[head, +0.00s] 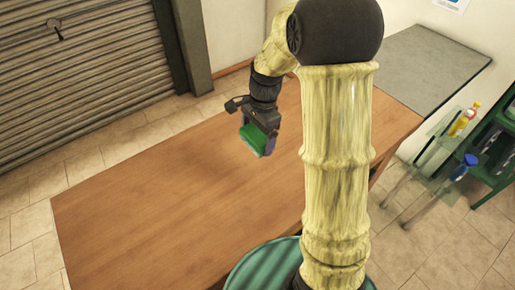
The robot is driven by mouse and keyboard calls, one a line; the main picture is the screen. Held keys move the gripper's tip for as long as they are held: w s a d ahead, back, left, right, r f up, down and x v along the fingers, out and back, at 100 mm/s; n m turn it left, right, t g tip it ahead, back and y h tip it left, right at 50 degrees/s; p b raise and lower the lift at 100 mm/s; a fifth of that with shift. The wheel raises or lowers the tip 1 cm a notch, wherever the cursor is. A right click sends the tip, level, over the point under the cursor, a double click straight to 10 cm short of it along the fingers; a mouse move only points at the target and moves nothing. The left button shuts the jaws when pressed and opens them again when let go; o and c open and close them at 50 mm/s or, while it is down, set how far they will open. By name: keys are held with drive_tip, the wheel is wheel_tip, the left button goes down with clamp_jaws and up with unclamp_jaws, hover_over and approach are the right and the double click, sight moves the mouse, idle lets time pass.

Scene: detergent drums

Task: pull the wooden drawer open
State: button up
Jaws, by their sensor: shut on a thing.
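My gripper (259,133) is above the brown wooden table (150,190), over its back part. It points down and is shut on a green block (252,142), which looks like a sponge. I cannot tell how far the block is from the tabletop. I see no drawer front or handle; the table's near side is hidden by my own arm and the frame edge.
A grey table (430,65) stands behind at the right. A glass stand (440,150) holds yellow and red bottles (463,120). A blue-topped thing (467,160) is near a green shelf (497,150). A shutter (80,70) is at the back left. The table's left half is clear.

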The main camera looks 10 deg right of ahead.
drive_tip(key=shift+s, duration=0.2)
drive_tip(key=p, duration=0.2)
hover_over(256, 166)
drive_tip(key=shift+w+d+f, duration=0.1)
drive_tip(key=shift+d+f, duration=0.05)
drive_tip(key=shift+f, duration=1.3)
drive_tip(key=shift+w+d+f, duration=0.1)
drive_tip(key=shift+f, duration=1.35)
drive_tip(key=shift+f+p, duration=0.55)
drive_tip(key=shift+f, duration=1.55)
drive_tip(key=shift+f, duration=0.1)
drive_tip(key=o, duration=0.6)
drive_tip(key=shift+o, duration=0.7)
